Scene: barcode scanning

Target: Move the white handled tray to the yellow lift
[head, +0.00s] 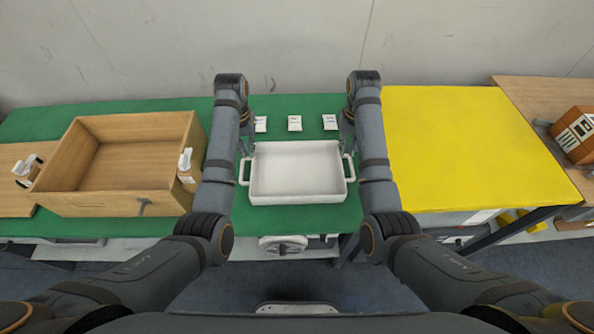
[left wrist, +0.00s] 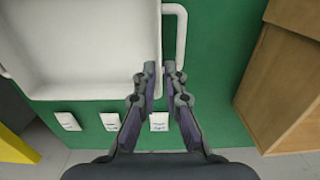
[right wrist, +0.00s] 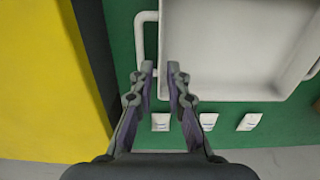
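The white handled tray (head: 297,172) lies empty on the green table, with a handle at each short end. It also shows in the left wrist view (left wrist: 95,45) and the right wrist view (right wrist: 235,45). My left gripper (left wrist: 160,68) points down at the tray's left handle (left wrist: 181,40), its fingertips apart near one end of the bar. My right gripper (right wrist: 160,68) points down near the right handle (right wrist: 140,38), fingertips also apart. Neither is closed on a handle. The yellow lift (head: 470,140) stands right of the green table, with its top bare.
A wooden box (head: 120,200) stands left of the tray, with a white scanner (head: 185,160) at its right side. Several small white packets (head: 295,123) lie behind the tray. A brown box (head: 575,133) is at the far right. A wall is behind.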

